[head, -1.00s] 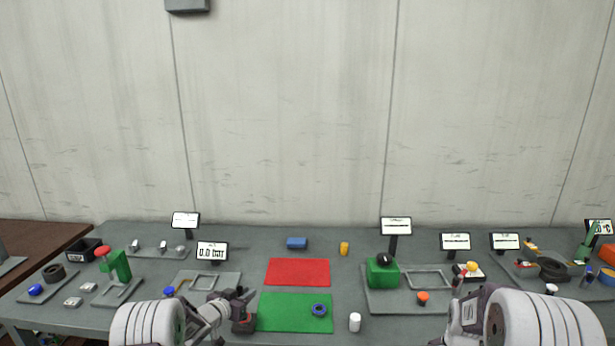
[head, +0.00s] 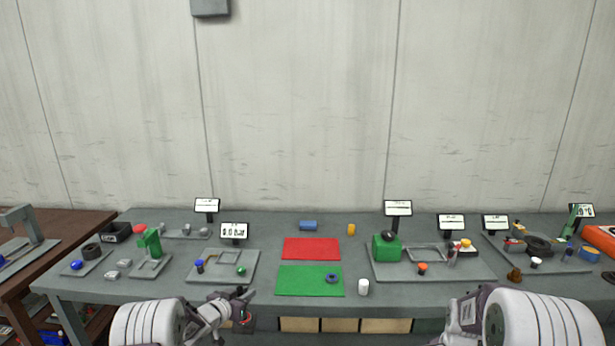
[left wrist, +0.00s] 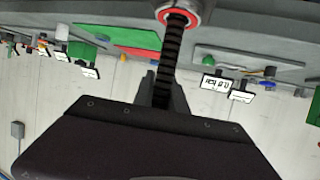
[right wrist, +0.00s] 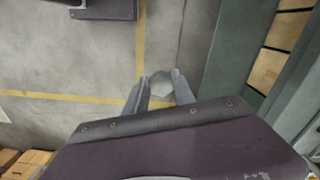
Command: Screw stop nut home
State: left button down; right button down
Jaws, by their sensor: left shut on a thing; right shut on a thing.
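My left gripper (head: 243,296) is in front of the table's near edge. In the left wrist view its fingers (left wrist: 163,85) are shut on a dark ribbed screw (left wrist: 172,55). The screw's far end carries a silver cap with a red ring (left wrist: 180,14). Red also shows by that gripper in the head view. My right gripper (right wrist: 160,78) is shut on a small pale, nut-like piece (right wrist: 162,88), which looks six-sided. The floor lies behind it. In the head view the right fingertips are not clear. The held screw and nut-like piece are apart.
The table holds a green mat (head: 295,285) with a blue ring (head: 332,278), a red mat (head: 311,248), a white cylinder (head: 363,287) and a green block (head: 386,246). A green frame (head: 150,243) stands at left. Open floor lies before the table.

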pick_arm(q)
jog(key=shift+w, duration=0.35)
jog(key=shift+s+r, duration=0.25)
jog(key=shift+w+f, duration=0.1)
pick_arm(e)
jog(key=s+a+n, duration=0.1)
jog(key=a+n, duration=1)
jog(key=n, duration=0.3)
jog(key=shift+s+a+f+n, duration=0.15)
jog(key=shift+s+f+n, duration=0.15)
jog(key=shift+s+n, duration=0.1)
pick_arm(q)
jog(key=s+d+r+m+g+h, duration=0.1)
jog(key=s+d+r, duration=0.1)
jog(key=s+d, duration=0.5)
jog(key=s+d+r+m+h, duration=0.2)
jog(key=s+d+r, duration=0.1)
jog(key=s+d, duration=0.5)
jog(key=shift+s+d+r+g+h, duration=0.2)
jog(key=shift+s+g+h, duration=0.1)
jog(key=shift+s+g, duration=0.1)
